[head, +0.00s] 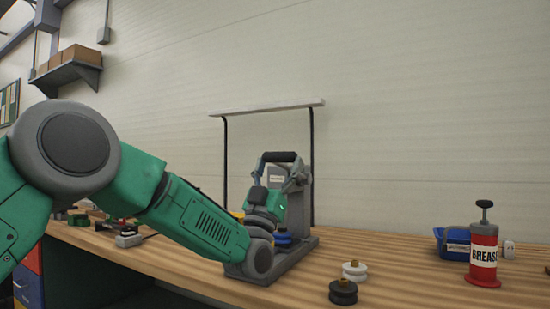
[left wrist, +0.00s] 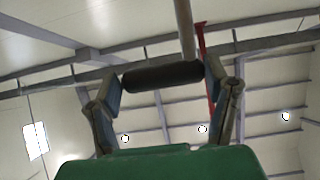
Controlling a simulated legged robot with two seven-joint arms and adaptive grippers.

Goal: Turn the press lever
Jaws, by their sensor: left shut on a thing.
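The press (head: 303,242) is a grey stand with a white label on the wooden bench, partly hidden behind my left arm. Its lever has a black cylindrical handle (head: 280,157) at the top of the press. The handle also shows in the left wrist view (left wrist: 160,77), with a grey rod rising behind it. My left gripper (head: 278,162) points upward, with its fingers at the two ends of the handle. It is shut on the handle. My right gripper is in neither view.
A black spool (head: 343,292) and a white spool (head: 354,271) stand right of the press. A red grease can (head: 484,256) and a blue bin (head: 453,242) are farther right. A frame with a light top bar (head: 266,107) stands behind the press. Small parts lie at left.

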